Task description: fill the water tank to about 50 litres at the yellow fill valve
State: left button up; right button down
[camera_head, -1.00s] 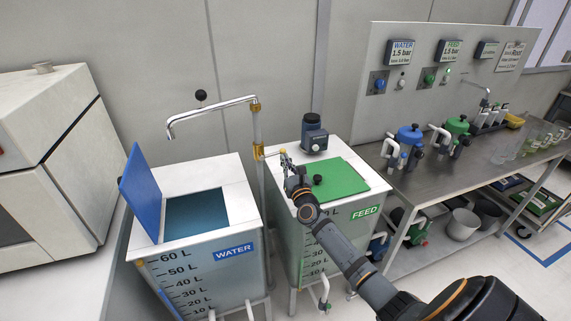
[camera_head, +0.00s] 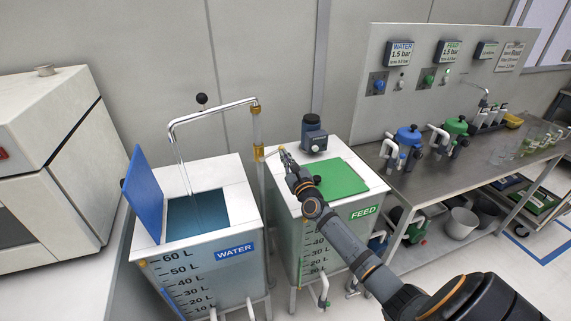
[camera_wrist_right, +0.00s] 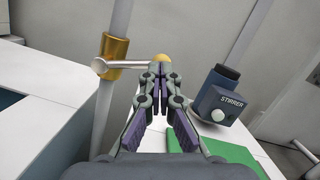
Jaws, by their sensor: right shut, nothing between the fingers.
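The white water tank (camera_head: 205,262) has a WATER label, a litre scale and an open blue lid (camera_head: 144,195). Bluish water (camera_head: 208,218) shows through its opening; I cannot read the level exactly. A thin stream (camera_head: 184,172) runs from the silver spout (camera_head: 205,114) into the opening. The yellow fill valve (camera_head: 258,153) sits on the pipe right of the tank; it also shows in the wrist view (camera_wrist_right: 116,47), with a silver lever (camera_wrist_right: 134,64) ending in a yellow tip. My right gripper (camera_head: 283,151) is shut and empty at the lever's end; contact is unclear. My left gripper is out of view.
The feed tank (camera_head: 315,235) with its green lid (camera_head: 342,179) and a stirrer (camera_head: 314,135) stands below my right arm. A steel bench (camera_head: 440,182) with pots is at right. A large white machine (camera_head: 50,150) stands at left.

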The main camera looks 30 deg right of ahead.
jog(key=shift+a+r+n+y+p, duration=0.15)
jog(key=shift+r+n+y+p, duration=0.25)
jog(key=shift+n, duration=0.45)
jog(key=shift+a+r+n+y+p, duration=0.2)
jog(key=shift+r+n+p, duration=0.3)
jog(key=shift+n, duration=0.35)
jog(key=shift+w+r, duration=0.1)
jog(key=shift+r, duration=0.1)
dwell(1.3)
